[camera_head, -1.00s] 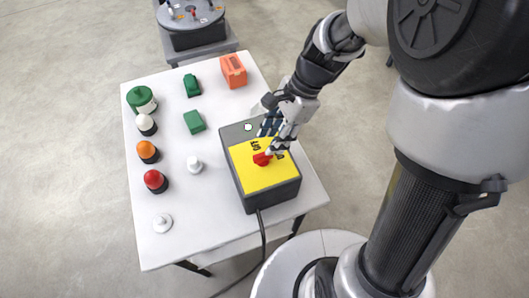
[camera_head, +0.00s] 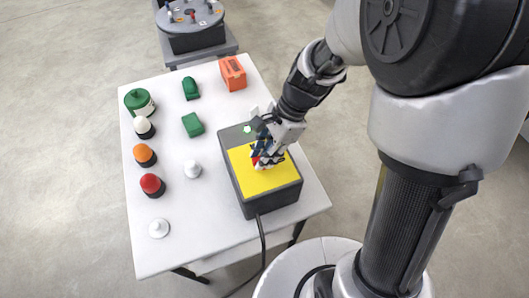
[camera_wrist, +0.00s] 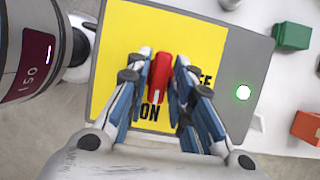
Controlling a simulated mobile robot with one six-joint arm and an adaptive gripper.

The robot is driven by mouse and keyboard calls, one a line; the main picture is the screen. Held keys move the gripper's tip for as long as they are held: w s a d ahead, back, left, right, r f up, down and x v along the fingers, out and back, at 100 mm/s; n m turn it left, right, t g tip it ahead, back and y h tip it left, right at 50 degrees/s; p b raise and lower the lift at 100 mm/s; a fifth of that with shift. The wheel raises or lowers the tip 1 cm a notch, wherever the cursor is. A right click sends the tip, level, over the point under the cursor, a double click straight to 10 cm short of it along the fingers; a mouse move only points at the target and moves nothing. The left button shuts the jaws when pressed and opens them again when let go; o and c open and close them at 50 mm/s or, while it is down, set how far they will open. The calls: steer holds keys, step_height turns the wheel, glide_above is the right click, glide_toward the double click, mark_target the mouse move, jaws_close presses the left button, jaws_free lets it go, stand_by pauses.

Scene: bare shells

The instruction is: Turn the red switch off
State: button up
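The red switch (camera_wrist: 160,75) is a lever on the yellow face (camera_wrist: 118,45) of a dark grey box (camera_head: 272,208). In the wrist view its lower end points towards the word ON, and OFF is printed to its right, partly covered. My gripper (camera_wrist: 163,62) has its blue and white fingers drawn in on both sides of the lever, close against it. In the head view my gripper (camera_head: 266,157) covers most of the switch. A round lamp (camera_wrist: 243,92) on the box glows green.
The white table (camera_head: 200,235) also holds red (camera_head: 152,185), orange (camera_head: 145,155) and white (camera_head: 144,127) buttons, green blocks (camera_head: 193,124) and an orange block (camera_head: 233,73). A black cable (camera_head: 262,245) hangs off the front. A round grey stand (camera_head: 190,20) is behind.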

jaws_close()
steer(key=shift+n+p, duration=0.3)
steer(key=shift+p, duration=0.05)
steer(key=n+p, duration=0.1)
steer(key=n, duration=0.1)
steer(key=n+g+p, duration=0.1)
steer(key=p, duration=0.1)
steer(key=shift+r+n+g+h, duration=0.15)
steer(key=shift+n+g+h, duration=0.15)
steer(key=shift+n, duration=0.1)
steer(key=n+p, duration=0.1)
steer(key=n, duration=0.1)
steer(key=n+g+h+p, duration=0.1)
steer(key=n+p, duration=0.1)
steer(key=shift+w+a+n, duration=0.15)
steer(key=shift+n, duration=0.15)
steer(key=n+h+p, duration=0.1)
steer(key=n, duration=0.1)
steer(key=n+h+p, duration=0.1)
steer(key=n, duration=0.2)
steer(key=shift+a+g+p, duration=0.15)
steer(key=shift+g+p, duration=0.2)
steer(key=shift+g, duration=0.05)
steer(key=shift+n+h+p, duration=0.65)
steer(key=shift+n+h, duration=0.35)
steer(key=shift+n, duration=1.2)
steer(key=shift+f, duration=0.2)
steer(key=shift+o, duration=2)
jaws_free()
steer(key=shift+a, duration=0.1)
